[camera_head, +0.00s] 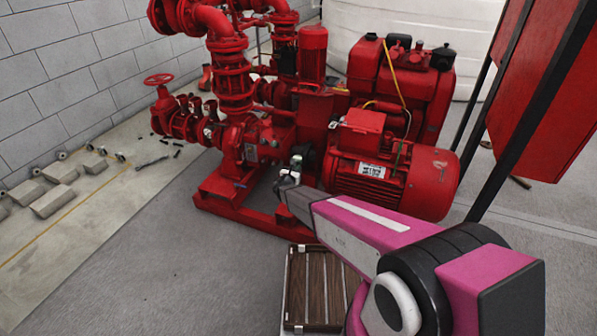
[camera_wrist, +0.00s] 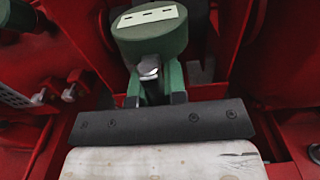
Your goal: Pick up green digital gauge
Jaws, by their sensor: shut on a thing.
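The green digital gauge (camera_wrist: 150,32) fills the top middle of the wrist view, a round body with a pale label on its rim and a metal stem below. My gripper (camera_wrist: 152,76) is shut on it at the stem, one finger on each side. In the head view my gripper (camera_head: 290,176) is at the front of the red pumpset (camera_head: 236,132), left of the red motor (camera_head: 385,180). The gauge is too small to make out clearly there. I cannot tell whether the stem is still seated in the pump.
A wooden slatted tray (camera_head: 296,275) lies below my arm. Red pipes and flanges (camera_head: 232,75) rise behind the gripper. A red panel on black posts (camera_head: 545,95) stands at the right. Grey blocks (camera_head: 55,200) lie by the left wall. The floor at front left is clear.

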